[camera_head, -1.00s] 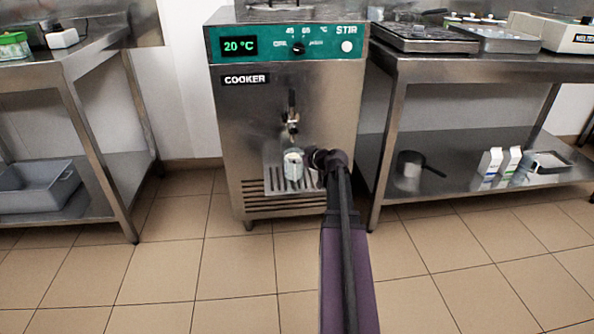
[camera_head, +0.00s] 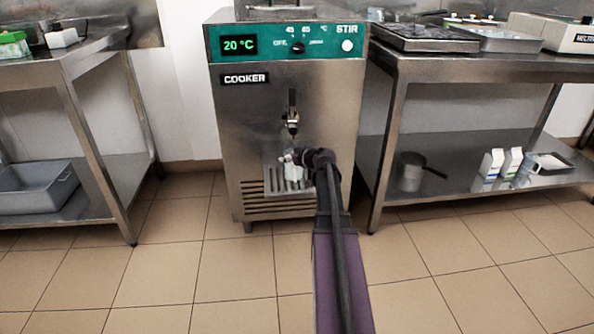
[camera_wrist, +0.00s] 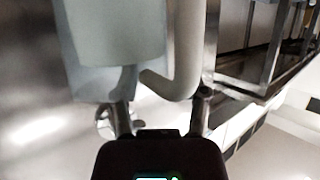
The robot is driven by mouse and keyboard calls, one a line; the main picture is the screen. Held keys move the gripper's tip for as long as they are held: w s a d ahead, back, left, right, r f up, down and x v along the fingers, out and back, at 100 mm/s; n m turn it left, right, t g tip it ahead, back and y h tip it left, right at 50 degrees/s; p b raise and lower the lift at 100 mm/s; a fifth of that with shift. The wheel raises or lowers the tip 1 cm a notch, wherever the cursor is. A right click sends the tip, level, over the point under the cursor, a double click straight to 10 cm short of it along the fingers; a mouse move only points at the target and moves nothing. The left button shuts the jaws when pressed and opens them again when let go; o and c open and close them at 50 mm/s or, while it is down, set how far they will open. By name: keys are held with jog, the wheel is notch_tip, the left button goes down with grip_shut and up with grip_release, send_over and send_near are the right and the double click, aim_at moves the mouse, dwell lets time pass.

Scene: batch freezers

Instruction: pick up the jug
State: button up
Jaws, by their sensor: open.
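The jug (camera_head: 292,170) stands at the drip grate under the cooker's tap in the head view, partly hidden by my gripper (camera_head: 296,157). In the wrist view the pale jug (camera_wrist: 110,35) fills the upper left, close to the camera, with its curved handle (camera_wrist: 187,55) on its right side. My gripper (camera_wrist: 161,108) is open there, with one finger on either side of the lower end of the handle. I cannot tell whether the fingers touch it.
The cooker (camera_head: 235,130) has a tap (camera_head: 292,112) just above the jug. A steel table (camera_head: 395,130) stands at right, with a saucepan (camera_head: 410,172) and cartons (camera_head: 491,163) on its lower shelf. A grey tub (camera_head: 40,200) sits at left. The floor is clear.

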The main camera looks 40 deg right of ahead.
jog(key=shift+w+f, duration=0.15)
jog(key=shift+w, duration=0.25)
grip_shut()
